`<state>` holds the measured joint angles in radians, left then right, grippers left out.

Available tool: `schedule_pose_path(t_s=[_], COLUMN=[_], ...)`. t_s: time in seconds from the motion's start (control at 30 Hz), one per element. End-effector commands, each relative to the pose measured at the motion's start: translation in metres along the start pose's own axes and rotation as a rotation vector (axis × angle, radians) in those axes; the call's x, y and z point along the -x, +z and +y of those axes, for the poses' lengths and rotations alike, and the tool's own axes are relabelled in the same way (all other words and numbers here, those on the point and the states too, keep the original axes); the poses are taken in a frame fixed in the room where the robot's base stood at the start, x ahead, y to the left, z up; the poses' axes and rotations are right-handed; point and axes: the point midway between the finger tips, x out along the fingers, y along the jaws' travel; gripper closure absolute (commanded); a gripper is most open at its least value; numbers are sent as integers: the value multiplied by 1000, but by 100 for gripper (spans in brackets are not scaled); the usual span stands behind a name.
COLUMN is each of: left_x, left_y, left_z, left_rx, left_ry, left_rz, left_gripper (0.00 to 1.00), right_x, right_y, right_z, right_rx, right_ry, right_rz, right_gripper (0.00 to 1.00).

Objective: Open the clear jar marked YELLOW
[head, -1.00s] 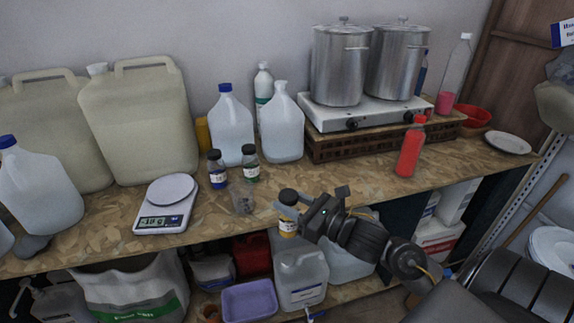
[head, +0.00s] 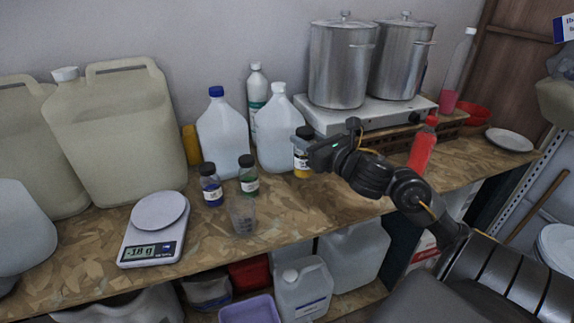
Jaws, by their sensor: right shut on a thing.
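The clear jar with yellow contents (head: 301,163) has a dark lid (head: 305,132) on it and a white label whose word is too small to read. My right gripper (head: 314,154) is shut on this jar from its right side. The jar is upright, in front of the white jug; I cannot tell whether its base touches the bench. Two similar dark-lidded jars, one blue (head: 211,188) and one green (head: 248,178), stand on the bench to its left. My left gripper is not in view.
A clear beaker (head: 242,216) stands in front of the green jar, and a scale (head: 155,238) is at left. Jugs (head: 222,136) stand behind. A red bottle (head: 422,150) is right, near my right arm. The bench (head: 290,208) front middle is clear.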

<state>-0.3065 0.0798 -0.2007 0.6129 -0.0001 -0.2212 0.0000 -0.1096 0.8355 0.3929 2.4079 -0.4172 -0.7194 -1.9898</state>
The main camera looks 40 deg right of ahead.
Motion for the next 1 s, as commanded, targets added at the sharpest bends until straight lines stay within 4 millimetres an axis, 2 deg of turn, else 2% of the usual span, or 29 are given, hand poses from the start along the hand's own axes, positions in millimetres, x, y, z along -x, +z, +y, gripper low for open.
schedule_pose_path(t_s=[0.1,0.2,0.4,0.53,0.83,1.0], left_x=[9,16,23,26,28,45], left_y=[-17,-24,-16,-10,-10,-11], left_z=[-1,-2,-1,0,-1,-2], left_rx=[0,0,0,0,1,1], left_ry=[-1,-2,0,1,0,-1], left_rz=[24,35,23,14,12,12], left_gripper=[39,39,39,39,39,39], right_x=[-25,-48,-79,-91,-98,-100], right_y=[-4,-14,-51,-65,-76,-98], right_z=[-5,-9,-16,-19,-20,-21], right_rx=[-8,-8,-6,-2,-1,-4], right_ry=[0,2,3,4,5,4], right_rz=[-5,-3,-2,-3,-3,0], right_gripper=[100,100,100,100,100,100])
